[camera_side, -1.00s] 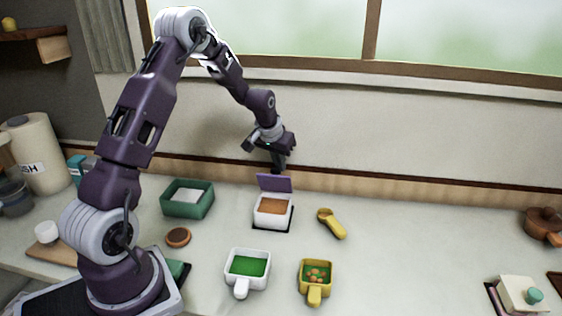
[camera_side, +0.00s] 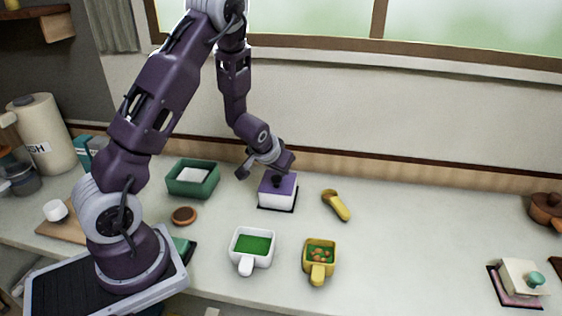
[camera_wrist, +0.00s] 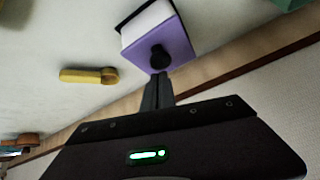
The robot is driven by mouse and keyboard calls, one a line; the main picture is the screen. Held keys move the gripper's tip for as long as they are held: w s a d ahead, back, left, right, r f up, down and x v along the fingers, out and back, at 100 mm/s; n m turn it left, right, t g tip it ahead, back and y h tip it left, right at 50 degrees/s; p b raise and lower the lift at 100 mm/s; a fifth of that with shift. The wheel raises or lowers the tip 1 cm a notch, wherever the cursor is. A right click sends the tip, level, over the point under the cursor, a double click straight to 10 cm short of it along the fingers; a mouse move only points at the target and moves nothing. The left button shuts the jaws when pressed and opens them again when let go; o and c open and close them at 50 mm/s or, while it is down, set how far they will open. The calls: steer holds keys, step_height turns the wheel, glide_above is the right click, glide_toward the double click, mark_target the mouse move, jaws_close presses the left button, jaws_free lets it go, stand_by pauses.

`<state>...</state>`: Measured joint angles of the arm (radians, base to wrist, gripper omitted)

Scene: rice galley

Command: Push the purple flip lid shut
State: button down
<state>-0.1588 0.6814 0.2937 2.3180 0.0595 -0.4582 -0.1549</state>
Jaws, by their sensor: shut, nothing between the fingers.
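The purple lid (camera_side: 286,185) lies flat over the top of a white box (camera_side: 276,199) that stands on a dark base. The lid looks closed, and the box's brown contents are hidden. My gripper (camera_side: 277,180) is shut and empty, with its tip at the lid's top. In the wrist view the purple lid (camera_wrist: 176,42) covers the white box (camera_wrist: 148,22).
A green bin (camera_side: 192,180) stands left of the box and a yellow scoop (camera_side: 337,205) lies right of it. A white cup with green contents (camera_side: 252,248) and a yellow cup (camera_side: 320,258) stand in front. The right-hand counter is mostly clear.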

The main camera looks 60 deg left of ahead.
steer(key=s+d+r+m+h, duration=0.1)
steer(key=s+d+r+h, duration=0.1)
steer(key=s+d+r, duration=0.45)
steer(key=s+d+r+m+h, duration=0.1)
steer(key=s+d+r, duration=0.3)
steer(key=d+r, duration=0.5)
steer(key=s+d+r+m, duration=0.1)
steer(key=s+d+r, duration=0.1)
steer(key=s, duration=0.5)
steer(key=s+d+r+m+h, duration=0.1)
steer(key=s+r, duration=0.4)
steer(key=s, duration=0.3)
steer(key=shift+s+d+m, duration=0.15)
steer(key=shift+d+m, duration=0.2)
steer(key=shift+m, duration=0.05)
